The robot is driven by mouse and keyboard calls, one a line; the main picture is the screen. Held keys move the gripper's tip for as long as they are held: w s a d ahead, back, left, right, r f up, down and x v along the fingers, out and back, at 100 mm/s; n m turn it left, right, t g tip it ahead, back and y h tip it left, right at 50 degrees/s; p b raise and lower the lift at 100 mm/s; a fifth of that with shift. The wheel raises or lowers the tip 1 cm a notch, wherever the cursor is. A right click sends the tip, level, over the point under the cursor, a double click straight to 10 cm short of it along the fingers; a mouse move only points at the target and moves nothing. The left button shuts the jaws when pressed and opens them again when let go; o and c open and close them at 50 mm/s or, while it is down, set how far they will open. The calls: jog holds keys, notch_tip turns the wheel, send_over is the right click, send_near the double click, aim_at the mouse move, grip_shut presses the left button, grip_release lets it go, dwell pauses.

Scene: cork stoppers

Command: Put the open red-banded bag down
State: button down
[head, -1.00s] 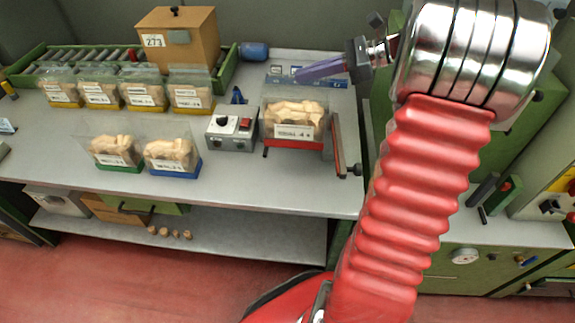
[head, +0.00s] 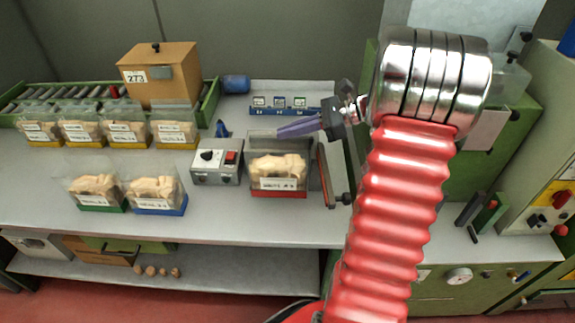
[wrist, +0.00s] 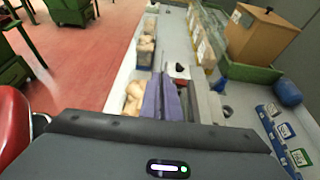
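The red-banded bag (head: 278,170) is clear, with pale stoppers inside, a white label and a red band around its bottom. It is upright at the bench's right part, right of the grey control box. My gripper (head: 282,132) has purple fingers and is at the bag's top rear edge, shut on its clear film. In the wrist view the purple fingers (wrist: 164,92) lie side by side, with the bag's stoppers (wrist: 134,96) to their left. The bag's base is at or very near the bench top; I cannot tell whether it touches.
The grey control box (head: 217,160) stands just left of the bag, and a red-handled bar (head: 324,178) just right. Green-banded (head: 95,190) and blue-banded (head: 155,193) bags stand further left. Several yellow-banded bags line the back before a wooden box (head: 160,75). Bare bench (head: 222,207) lies in front.

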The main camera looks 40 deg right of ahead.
jog(key=shift+f, duration=1.7)
jog(key=shift+f, duration=1.85)
jog(key=c, duration=2)
grip_release()
jog(key=shift+f, duration=0.1)
send_near(289, 142)
jog(key=f, duration=0.1)
jog(key=s+d+f, duration=0.1)
jog(key=f, duration=0.1)
jog(key=shift+d, duration=0.3)
